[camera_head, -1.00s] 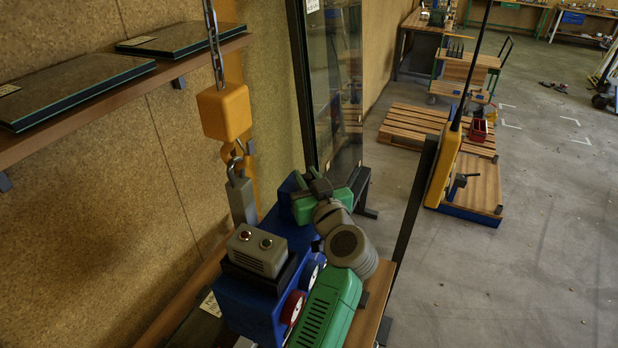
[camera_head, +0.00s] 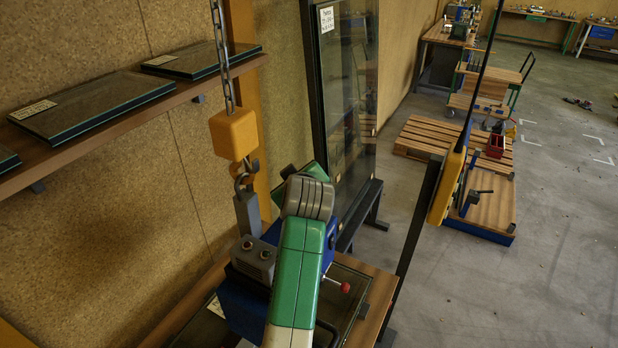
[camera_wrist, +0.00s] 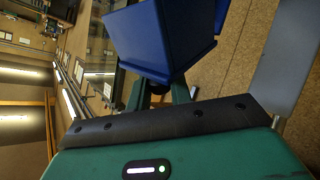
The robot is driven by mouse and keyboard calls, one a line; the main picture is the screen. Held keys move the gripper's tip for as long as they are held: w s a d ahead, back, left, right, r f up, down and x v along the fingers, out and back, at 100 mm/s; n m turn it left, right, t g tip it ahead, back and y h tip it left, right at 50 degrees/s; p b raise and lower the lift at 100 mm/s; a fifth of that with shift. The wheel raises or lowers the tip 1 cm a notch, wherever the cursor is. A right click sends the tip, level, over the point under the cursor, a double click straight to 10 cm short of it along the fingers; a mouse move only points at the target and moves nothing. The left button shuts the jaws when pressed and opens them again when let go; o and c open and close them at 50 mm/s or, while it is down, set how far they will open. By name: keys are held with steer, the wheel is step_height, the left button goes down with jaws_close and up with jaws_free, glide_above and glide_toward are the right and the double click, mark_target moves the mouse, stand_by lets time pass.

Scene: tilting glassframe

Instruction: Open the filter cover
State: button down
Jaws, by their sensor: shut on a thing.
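A blue machine (camera_head: 240,312) with a grey control box (camera_head: 252,258) stands low in the head view, largely hidden behind my arm. The filter cover cannot be picked out for certain there. In the wrist view, a blue box-shaped part (camera_wrist: 160,38) fills the upper middle, right in front of the jaws; it may be the filter cover. My gripper (camera_wrist: 163,86) is shut on this blue part, its green fingers partly hidden by the dark bar of the gripper body. The jaws are hidden in the head view.
A chain with a yellow hoist block (camera_head: 233,134) and hook hangs just left of the machine. A shelf with glass panels (camera_head: 95,103) runs along the left wall. A tall glass frame (camera_head: 345,90) stands behind.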

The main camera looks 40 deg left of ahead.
steer(key=shift+a+r+n+h+p, duration=0.25)
steer(key=shift+a+n+h+p, duration=0.3)
steer(key=shift+h, duration=0.25)
steer(key=shift+s, duration=0.1)
